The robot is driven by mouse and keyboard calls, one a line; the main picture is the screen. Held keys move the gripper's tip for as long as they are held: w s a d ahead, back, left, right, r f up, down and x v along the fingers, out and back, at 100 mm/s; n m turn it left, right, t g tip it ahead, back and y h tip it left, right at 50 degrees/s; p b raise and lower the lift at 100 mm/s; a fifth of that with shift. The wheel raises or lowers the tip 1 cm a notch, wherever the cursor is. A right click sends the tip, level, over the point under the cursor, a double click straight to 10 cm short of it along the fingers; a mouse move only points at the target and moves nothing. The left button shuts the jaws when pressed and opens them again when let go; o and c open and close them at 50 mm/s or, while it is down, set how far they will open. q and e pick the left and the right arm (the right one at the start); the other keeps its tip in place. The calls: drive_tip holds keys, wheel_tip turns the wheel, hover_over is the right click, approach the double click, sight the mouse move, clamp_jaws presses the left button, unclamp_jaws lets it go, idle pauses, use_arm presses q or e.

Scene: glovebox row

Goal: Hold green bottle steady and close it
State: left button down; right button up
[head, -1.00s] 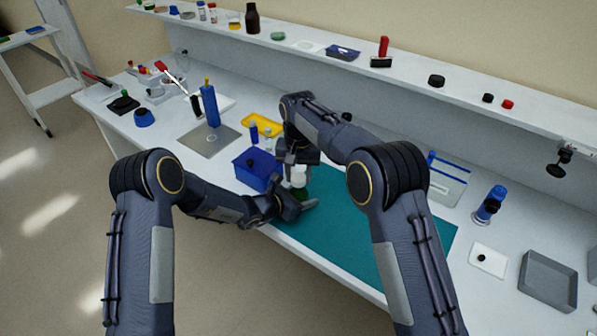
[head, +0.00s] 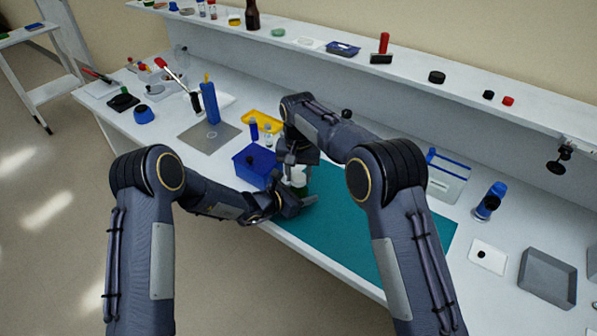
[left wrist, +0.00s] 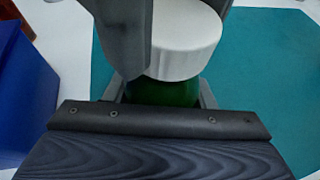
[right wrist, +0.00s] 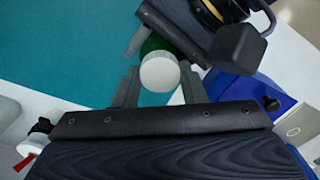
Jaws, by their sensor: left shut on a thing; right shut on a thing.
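The green bottle (head: 305,189) stands over the teal mat near the bench's front edge, largely hidden by my grippers. My left gripper (head: 298,201) is shut on its body from the left. A white cap (head: 298,179) is at the bottle's top. In the left wrist view the cap (left wrist: 184,45) sits directly above the green body (left wrist: 165,92). My right gripper (head: 297,163) reaches in from above and is shut on the cap. In the right wrist view the cap (right wrist: 160,73) is between its fingertips. I cannot tell how far the cap is threaded.
A blue bin (head: 246,168) stands close to the left of the grippers. A yellow tray (head: 262,120) and small vials are behind it. The teal mat (head: 350,225) is clear to the right. A shelf (head: 400,76) runs along the back.

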drive_tip(key=m, duration=0.6)
drive_tip(key=shift+m, duration=0.3)
drive_tip(key=m, duration=0.2)
drive_tip(key=shift+a+m, duration=0.1)
drive_tip(key=shift+m, duration=0.2)
drive_tip(key=m, duration=1.3)
drive_tip(key=shift+w, duration=0.1)
drive_tip(key=m, duration=0.8)
drive_tip(key=shift+m, duration=0.3)
